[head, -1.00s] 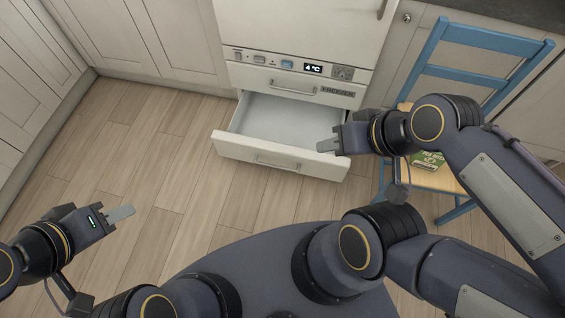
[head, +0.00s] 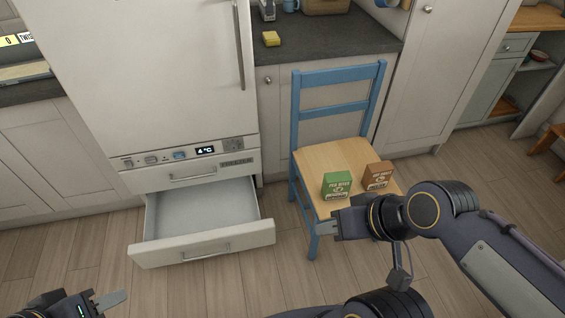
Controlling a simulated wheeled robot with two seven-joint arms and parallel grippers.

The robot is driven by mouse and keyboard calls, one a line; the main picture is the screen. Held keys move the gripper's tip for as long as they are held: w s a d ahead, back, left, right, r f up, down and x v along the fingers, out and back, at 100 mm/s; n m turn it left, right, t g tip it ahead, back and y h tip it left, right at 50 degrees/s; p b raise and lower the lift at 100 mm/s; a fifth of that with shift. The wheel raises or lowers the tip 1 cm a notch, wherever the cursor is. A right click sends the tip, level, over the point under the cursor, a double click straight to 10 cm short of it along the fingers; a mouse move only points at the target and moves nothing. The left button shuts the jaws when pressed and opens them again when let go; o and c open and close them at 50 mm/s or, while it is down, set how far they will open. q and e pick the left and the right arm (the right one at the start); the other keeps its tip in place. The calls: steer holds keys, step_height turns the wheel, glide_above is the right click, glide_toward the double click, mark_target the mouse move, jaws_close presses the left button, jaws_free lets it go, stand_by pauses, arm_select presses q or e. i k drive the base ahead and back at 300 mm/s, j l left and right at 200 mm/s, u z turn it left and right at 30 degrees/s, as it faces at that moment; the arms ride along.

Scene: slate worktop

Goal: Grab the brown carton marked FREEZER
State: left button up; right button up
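A brown carton (head: 377,175) stands on the wooden seat of the blue chair, towards its right side; its label is too small to read surely. A green carton (head: 337,184) stands just left of it. My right gripper (head: 328,229) is in front of the chair seat, below the green carton in the picture, apart from both cartons and holding nothing visible. Its fingers overlap in this view, so its opening is unclear. My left gripper (head: 112,300) is at the lower left over the floor, with nothing visible in it; its opening is also unclear.
The freezer drawer (head: 203,243) stands pulled out and empty, left of the chair (head: 310,160). A dark counter (head: 330,38) behind the chair bears a yellow sponge-like block (head: 271,38). Floor is free between drawer and chair.

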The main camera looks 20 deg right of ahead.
mark_target(378, 175)
steer(key=z, duration=0.25)
steer(key=k+z, duration=0.35)
steer(key=z, duration=0.15)
steer(key=k+l+z, duration=0.15)
steer(key=k+z, duration=0.15)
steer(key=z, duration=0.2)
